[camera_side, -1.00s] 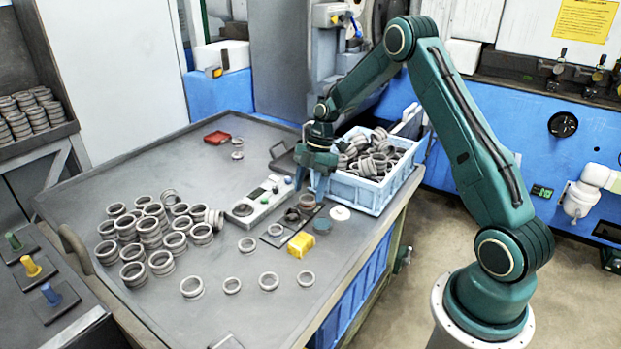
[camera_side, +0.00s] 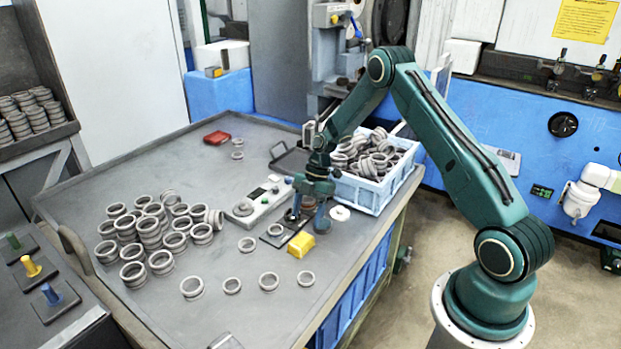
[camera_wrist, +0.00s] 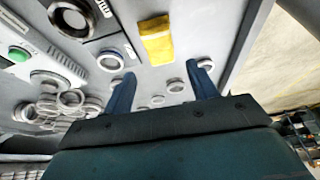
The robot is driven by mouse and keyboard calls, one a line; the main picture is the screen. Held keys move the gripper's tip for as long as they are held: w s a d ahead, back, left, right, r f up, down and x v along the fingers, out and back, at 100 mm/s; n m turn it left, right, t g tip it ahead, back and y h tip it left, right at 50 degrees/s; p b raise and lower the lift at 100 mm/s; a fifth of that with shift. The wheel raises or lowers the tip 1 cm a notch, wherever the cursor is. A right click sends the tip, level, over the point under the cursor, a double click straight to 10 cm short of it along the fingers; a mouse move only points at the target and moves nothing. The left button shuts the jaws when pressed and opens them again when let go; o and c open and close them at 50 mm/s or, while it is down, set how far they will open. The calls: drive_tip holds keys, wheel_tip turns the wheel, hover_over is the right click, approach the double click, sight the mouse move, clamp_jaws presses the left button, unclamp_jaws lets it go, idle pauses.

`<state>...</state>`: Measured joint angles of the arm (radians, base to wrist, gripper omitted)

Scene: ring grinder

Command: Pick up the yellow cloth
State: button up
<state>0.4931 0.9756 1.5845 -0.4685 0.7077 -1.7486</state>
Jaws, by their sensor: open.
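The yellow cloth (camera_side: 301,244) is a small folded yellow block lying flat on the grey table near its right edge. It also shows in the wrist view (camera_wrist: 156,41), top centre, beyond the fingertips and between their lines. My gripper (camera_side: 308,213) is just behind the cloth in the side view, low over the table, pointing down. In the wrist view my gripper (camera_wrist: 163,80) has its two blue fingers spread wide with nothing between them. The fingers look apart from the cloth.
A grey gauge box (camera_side: 259,200) stands left of my gripper. A light-blue crate (camera_side: 375,193) full of metal rings stands behind it to the right. Many rings (camera_side: 150,230) are stacked at left, with loose ones (camera_side: 269,281) in front. A white disc (camera_side: 340,213) lies to the right.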

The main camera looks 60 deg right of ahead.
sight(301, 239)
drive_tip(key=shift+x, duration=1.8)
drive_tip(key=shift+x, duration=2.55)
drive_tip(key=shift+d, duration=0.1)
drive_tip(key=c, duration=0.7)
